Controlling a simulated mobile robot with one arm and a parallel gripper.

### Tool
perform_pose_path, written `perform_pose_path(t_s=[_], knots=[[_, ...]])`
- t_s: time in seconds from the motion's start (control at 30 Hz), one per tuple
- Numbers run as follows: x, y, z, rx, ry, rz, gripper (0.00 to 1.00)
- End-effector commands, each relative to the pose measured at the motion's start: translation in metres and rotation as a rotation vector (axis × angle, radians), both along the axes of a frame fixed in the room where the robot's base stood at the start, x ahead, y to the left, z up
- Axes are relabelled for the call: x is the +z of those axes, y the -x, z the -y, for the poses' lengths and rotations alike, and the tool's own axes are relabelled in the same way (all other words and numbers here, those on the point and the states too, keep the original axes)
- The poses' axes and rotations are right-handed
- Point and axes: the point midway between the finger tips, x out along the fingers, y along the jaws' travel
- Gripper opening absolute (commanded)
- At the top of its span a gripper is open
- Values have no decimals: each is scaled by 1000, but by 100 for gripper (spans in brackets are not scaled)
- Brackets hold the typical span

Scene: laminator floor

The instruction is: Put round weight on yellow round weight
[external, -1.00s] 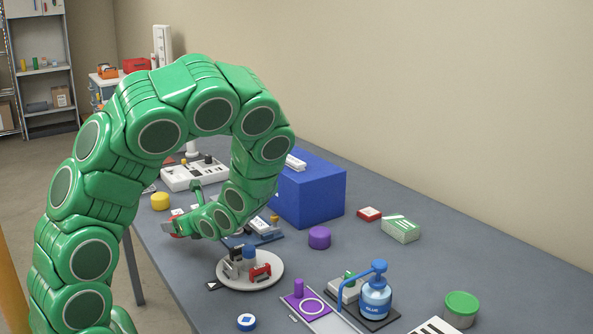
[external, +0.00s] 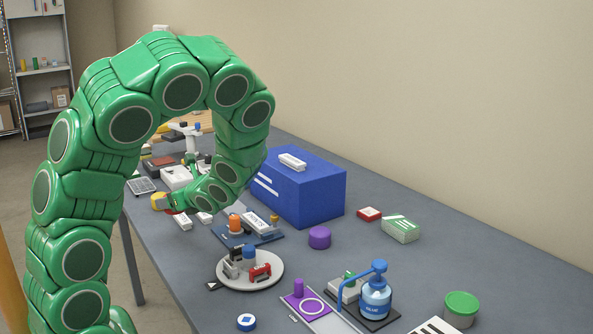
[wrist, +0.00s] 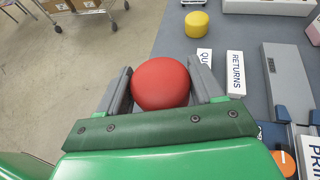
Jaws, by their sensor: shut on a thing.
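The red round weight (wrist: 161,83) sits between the two grey fingers of my gripper (wrist: 160,70), which is shut on it. The yellow round weight (wrist: 196,24) stands on the grey table near its edge, ahead and slightly right of the red one in the wrist view, with a gap between them in the picture. In the external view the yellow weight (external: 158,200) shows at the left table edge, partly covered by my gripper (external: 168,208). The red weight is mostly hidden there.
White labelled blocks (wrist: 235,73) lie right of my gripper, beside a grey device (wrist: 288,80). A blue box (external: 305,190), a purple round weight (external: 319,238) and a white round plate (external: 268,283) with small items stand farther right. Floor shows past the left edge.

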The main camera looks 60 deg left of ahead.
Motion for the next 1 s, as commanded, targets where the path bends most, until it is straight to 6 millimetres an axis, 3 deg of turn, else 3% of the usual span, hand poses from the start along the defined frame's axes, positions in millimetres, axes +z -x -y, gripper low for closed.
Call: perform_pose_path(t_s=[0.7,1.0], knots=[[58,38,-106,87,1,5,21],[73,51,-128,100,-5,-2,21]])
